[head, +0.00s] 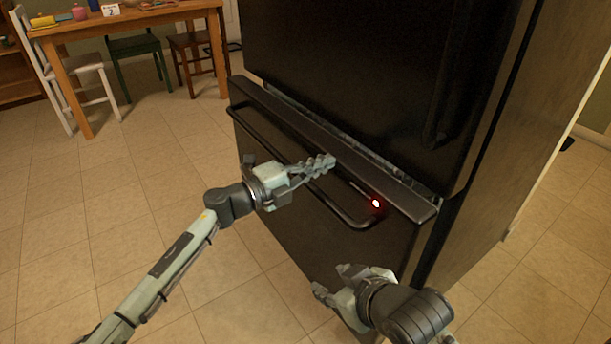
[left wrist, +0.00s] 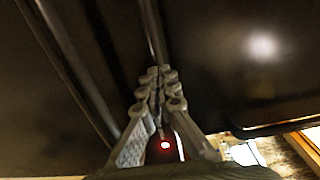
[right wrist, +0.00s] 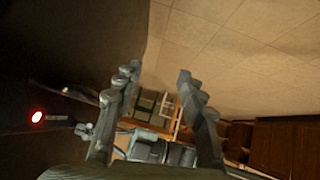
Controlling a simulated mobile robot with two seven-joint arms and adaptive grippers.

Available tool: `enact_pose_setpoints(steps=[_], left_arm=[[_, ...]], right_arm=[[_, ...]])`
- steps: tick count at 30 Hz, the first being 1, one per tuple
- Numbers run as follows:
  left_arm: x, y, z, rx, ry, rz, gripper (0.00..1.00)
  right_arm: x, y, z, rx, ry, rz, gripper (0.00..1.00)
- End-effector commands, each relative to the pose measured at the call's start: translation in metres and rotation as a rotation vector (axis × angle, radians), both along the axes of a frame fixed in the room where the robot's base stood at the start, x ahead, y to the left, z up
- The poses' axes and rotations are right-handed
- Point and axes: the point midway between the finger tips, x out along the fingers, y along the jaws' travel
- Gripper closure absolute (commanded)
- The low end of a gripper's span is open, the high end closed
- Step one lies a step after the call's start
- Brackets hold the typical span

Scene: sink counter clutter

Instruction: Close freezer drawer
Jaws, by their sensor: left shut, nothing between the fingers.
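The black freezer drawer (head: 280,190) is the bottom part of the dark fridge. It stands slightly open, with its top edge (head: 330,140) jutting out and a gap behind it. A long bar handle (head: 290,165) runs across its front. My left gripper (head: 325,162) is shut and empty, with its fingertips at the drawer's upper front by the handle; I cannot tell if they touch. In the left wrist view the closed fingertips (left wrist: 160,76) point at dark surfaces. My right gripper (head: 332,280) is open and empty, low in front of the drawer's right part; its parted fingers (right wrist: 157,75) show in the right wrist view.
A red glowing spot (head: 376,203) shows near the handle's right end. The upper fridge door (head: 350,70) is shut above the drawer. A wooden table (head: 130,18) with chairs stands at the back left. The tiled floor (head: 100,220) left of the fridge is clear.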

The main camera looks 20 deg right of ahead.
Motion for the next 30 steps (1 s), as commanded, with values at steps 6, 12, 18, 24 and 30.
enact_pose_setpoints(steps=[6, 12, 18, 24, 30], left_arm=[[0.003, -0.014, -0.001, 0.0, 0.0, 0.001, 1.0], [0.004, -0.018, 0.0, 0.0, 0.001, 0.001, 1.0], [0.004, -0.018, 0.0, 0.0, 0.001, 0.001, 1.0], [0.004, -0.017, 0.0, 0.0, 0.001, 0.001, 1.0], [0.01, 0.001, 0.0, 0.002, 0.001, 0.003, 1.0]], right_arm=[[0.018, 0.02, 0.016, 0.044, -0.118, 0.036, 0.6], [0.022, 0.025, 0.022, 0.057, -0.153, 0.046, 0.6], [0.022, 0.025, 0.023, 0.057, -0.154, 0.046, 0.6], [0.022, 0.025, 0.023, 0.056, -0.152, 0.046, 0.6], [0.013, 0.013, 0.013, 0.03, -0.086, 0.026, 0.6]])
